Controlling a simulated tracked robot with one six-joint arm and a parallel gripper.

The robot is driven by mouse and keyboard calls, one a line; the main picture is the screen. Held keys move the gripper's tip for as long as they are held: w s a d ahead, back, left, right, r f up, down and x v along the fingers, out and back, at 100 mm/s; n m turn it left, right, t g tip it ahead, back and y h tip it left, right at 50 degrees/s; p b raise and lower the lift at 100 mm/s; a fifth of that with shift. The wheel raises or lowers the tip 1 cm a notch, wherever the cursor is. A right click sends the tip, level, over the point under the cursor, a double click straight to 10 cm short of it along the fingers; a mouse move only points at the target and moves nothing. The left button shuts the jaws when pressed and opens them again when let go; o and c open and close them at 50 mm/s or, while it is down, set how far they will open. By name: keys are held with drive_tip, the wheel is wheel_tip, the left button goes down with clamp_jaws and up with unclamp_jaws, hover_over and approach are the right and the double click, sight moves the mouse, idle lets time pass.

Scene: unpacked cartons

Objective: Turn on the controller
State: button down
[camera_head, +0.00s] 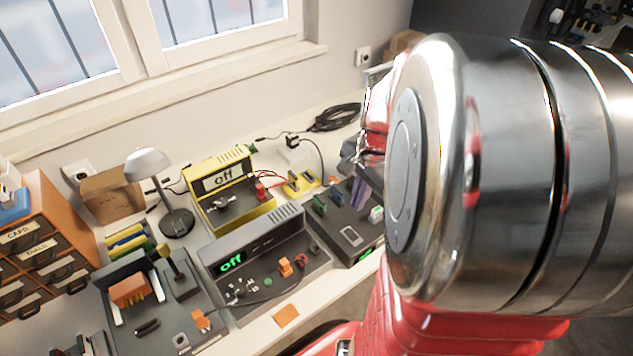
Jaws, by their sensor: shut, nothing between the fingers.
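A grey device (255,287) with a lit green "off" display, small knobs and an orange part stands mid-bench. A yellow device (238,205) behind it also reads "off" on its front. A second grey device (350,237) with green and white parts and a pale rectangle stands to the right, partly hidden by my arm. I cannot tell which of these is the controller. My gripper (362,160) is shut and empty at the right, in front of or above the second grey device. My arm hides part of it.
A desk lamp (162,190), a cardboard box (112,195) and an orange drawer cabinet (45,235) stand at the left. A grey station (160,330) with an orange block is front left. Black cable (335,117) and red wires lie behind. A window is above.

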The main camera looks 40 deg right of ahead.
sight(349, 231)
drive_tip(key=f, duration=0.3)
drive_tip(key=w+f, duration=0.1)
drive_tip(key=f, duration=0.7)
drive_tip(key=shift+w+f, duration=0.2)
